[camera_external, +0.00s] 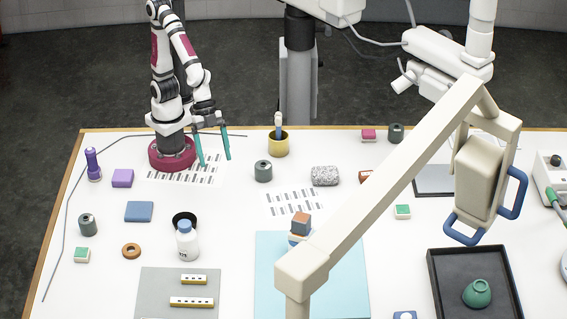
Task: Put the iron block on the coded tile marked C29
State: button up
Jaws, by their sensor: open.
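My gripper (215,161) is at the upper left, near my magenta base. Its two teal fingers are open and apart, pointing down over the table with nothing between them. I cannot tell for sure which thing is the iron block. Dark grey cylinders stand at the middle (263,172), the left (88,225) and the back (396,133). A cube with a brown top (301,220) sits stacked on a light blue sheet. Small white tiles with green tops lie at the right (403,212) and left (82,255). No C29 mark is readable.
A pale jointed boom (385,185) crosses the right foreground and hides part of the table.

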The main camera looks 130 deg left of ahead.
jog(key=s+a+g+y, duration=0.1)
jog(key=s+a+g, duration=0.1)
jog(key=s+a, duration=0.2)
jog(key=s+a+m+g+y, duration=0.1)
jog(key=s+a, duration=0.3)
jog(key=s, duration=0.6)
jog(key=s+a+m+g+y, duration=0.1)
jog(key=s+a+g+y, duration=0.1)
jog(key=s, duration=0.5)
jog(key=shift+s+a+g, duration=0.35)
jog(key=shift+a+g, duration=0.15)
jog(key=shift+a, duration=0.45)
